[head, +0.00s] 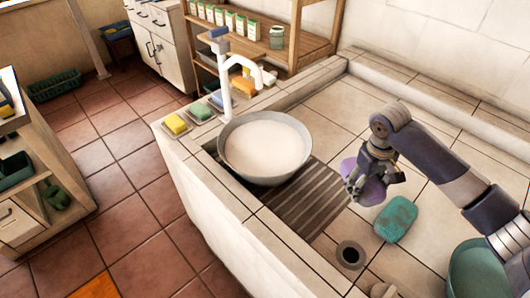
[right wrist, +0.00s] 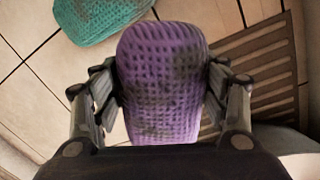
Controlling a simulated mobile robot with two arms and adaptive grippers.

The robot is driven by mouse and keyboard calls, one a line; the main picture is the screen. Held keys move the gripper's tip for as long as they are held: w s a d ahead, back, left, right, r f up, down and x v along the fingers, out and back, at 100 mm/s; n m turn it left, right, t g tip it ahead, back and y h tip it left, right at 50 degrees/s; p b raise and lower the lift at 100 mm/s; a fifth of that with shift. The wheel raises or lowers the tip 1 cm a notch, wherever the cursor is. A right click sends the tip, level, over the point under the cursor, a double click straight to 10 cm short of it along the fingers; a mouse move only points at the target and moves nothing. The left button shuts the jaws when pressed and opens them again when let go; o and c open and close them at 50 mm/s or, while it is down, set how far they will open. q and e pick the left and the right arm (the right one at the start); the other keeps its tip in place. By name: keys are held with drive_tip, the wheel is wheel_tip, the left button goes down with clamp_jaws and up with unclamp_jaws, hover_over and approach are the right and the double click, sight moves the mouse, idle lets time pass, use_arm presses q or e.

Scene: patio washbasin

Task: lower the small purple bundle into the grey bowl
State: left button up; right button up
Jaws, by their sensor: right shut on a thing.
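The small purple bundle (head: 368,188) is a knitted or mesh-textured lump with dark smudges. My right gripper (head: 362,178) is shut on it. In the right wrist view the bundle (right wrist: 162,80) sits between the two fingers of the gripper (right wrist: 162,98), which press on its sides. My left gripper is not in view.
A teal textured bundle (head: 396,219) lies on the tiles right of the slatted drainer (head: 312,205). A round drain hole (head: 350,255) is in front. A white tap (head: 226,85) rises behind the bowl. Sponges (head: 176,124) line the counter's left edge. A green bowl (head: 470,270) is at the lower right.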

drive_tip(key=shift+r, duration=0.1)
idle(0.4)
drive_tip(key=shift+w+a+r+p, duration=0.15)
drive_tip(key=shift+a+r+p, duration=0.05)
drive_tip(key=shift+p, duration=0.2)
drive_tip(key=w+a+r, duration=0.2)
drive_tip(key=w+a, duration=0.2)
drive_tip(key=a, duration=0.4)
drive_tip(key=w+a+r+b, duration=0.1)
drive_tip(key=w+a+r, duration=0.1)
drive_tip(key=w+a, duration=0.3)
drive_tip(key=w+a+r+b, duration=0.1)
drive_tip(key=w+a+r, duration=0.2)
drive_tip(key=a, duration=0.8)
drive_tip(key=shift+w+a, duration=0.4)
drive_tip(key=shift+w, duration=0.3)
